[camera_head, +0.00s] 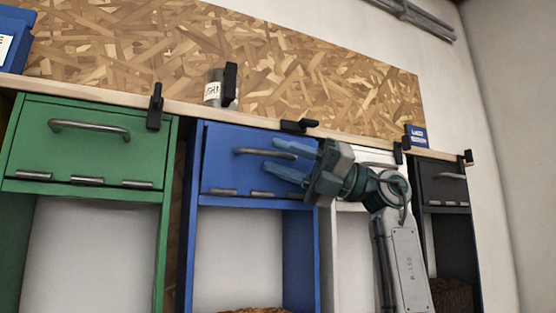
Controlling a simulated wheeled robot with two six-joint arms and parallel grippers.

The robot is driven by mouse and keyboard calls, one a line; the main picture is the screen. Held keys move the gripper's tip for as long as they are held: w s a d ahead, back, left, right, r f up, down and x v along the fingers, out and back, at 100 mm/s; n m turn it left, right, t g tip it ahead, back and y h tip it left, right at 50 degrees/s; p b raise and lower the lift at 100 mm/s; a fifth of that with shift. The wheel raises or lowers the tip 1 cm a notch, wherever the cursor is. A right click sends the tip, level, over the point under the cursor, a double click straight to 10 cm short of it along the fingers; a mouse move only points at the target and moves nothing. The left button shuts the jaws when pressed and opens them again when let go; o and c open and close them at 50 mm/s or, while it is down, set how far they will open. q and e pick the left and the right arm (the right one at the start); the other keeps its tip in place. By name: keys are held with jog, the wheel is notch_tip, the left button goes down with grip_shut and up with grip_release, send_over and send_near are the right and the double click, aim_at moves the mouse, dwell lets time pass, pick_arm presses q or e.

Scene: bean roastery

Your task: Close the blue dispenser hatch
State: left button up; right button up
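The blue dispenser hatch (225,168) is the front panel at the top of the blue dispenser (302,245). It looks upright or nearly so, and I cannot tell whether it is fully flush. Its grey bar handle (250,152) runs across the upper part. The black latch (299,126) above it lies sideways along the wooden ledge. My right gripper (270,156) is open, with its fingers pointing left in front of the hatch's right part. The handle's right end shows between the fingers; contact cannot be told. The gripper hides the hatch's right side. My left gripper is not in view.
A green dispenser (90,140) stands left, its latch (155,106) hanging down over the front. A white dispenser (372,156), partly behind my arm, and a black one (442,185) stand right. A labelled grey canister (214,88) stands on the ledge (80,92) above.

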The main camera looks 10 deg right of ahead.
jog(key=b+v, duration=0.3)
jog(key=v, duration=0.6)
jog(key=shift+d, duration=0.35)
